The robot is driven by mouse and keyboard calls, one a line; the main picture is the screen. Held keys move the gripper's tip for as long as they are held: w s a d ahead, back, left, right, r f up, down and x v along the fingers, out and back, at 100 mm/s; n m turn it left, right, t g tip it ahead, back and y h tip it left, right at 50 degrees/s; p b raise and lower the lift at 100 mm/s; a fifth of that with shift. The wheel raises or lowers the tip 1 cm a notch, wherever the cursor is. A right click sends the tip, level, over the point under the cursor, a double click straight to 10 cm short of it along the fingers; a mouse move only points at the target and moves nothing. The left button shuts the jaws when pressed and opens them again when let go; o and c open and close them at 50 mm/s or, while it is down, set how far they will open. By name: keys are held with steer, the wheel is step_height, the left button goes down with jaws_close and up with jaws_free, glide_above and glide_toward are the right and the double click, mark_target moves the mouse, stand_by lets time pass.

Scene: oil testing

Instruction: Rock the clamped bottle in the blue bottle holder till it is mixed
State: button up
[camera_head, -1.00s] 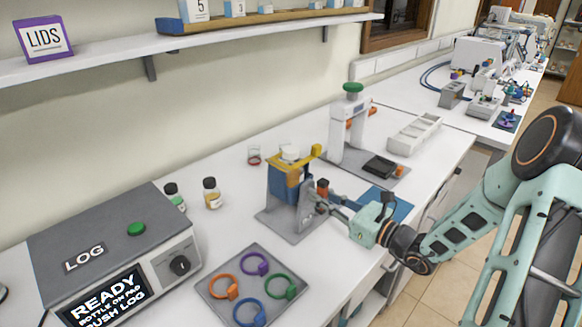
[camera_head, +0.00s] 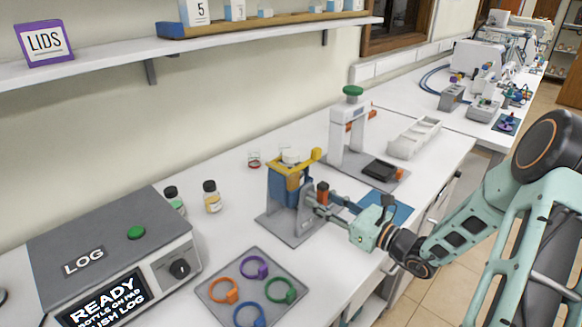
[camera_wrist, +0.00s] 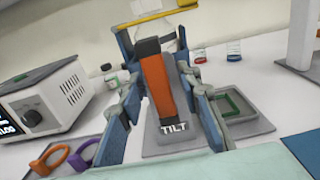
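The blue bottle holder (camera_head: 290,187) stands on a grey stand (camera_head: 292,225), with a yellow clamp bar (camera_head: 292,168) across its top. A bottle's white cap (camera_head: 290,155) shows above it; most of the bottle is hidden and I cannot tell how mixed its contents are. The holder looks about upright. An orange and black handle (camera_wrist: 155,80) faces me in the wrist view, above a grey base marked TILT (camera_wrist: 174,127). My gripper (camera_wrist: 162,84) is open, one finger on each side of the handle, with gaps visible. In the head view, my gripper (camera_head: 330,204) is right beside the stand.
A tray with coloured rings (camera_head: 252,290) lies front left of the stand. The LOG machine (camera_head: 115,250) and two small bottles (camera_head: 212,197) are to the left. A white press with a green knob (camera_head: 352,125) stands behind right. A blue mat (camera_head: 390,208) lies right.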

steer(key=shift+d, duration=0.1)
steer(key=p+v, duration=0.1)
steer(key=v, duration=0.7)
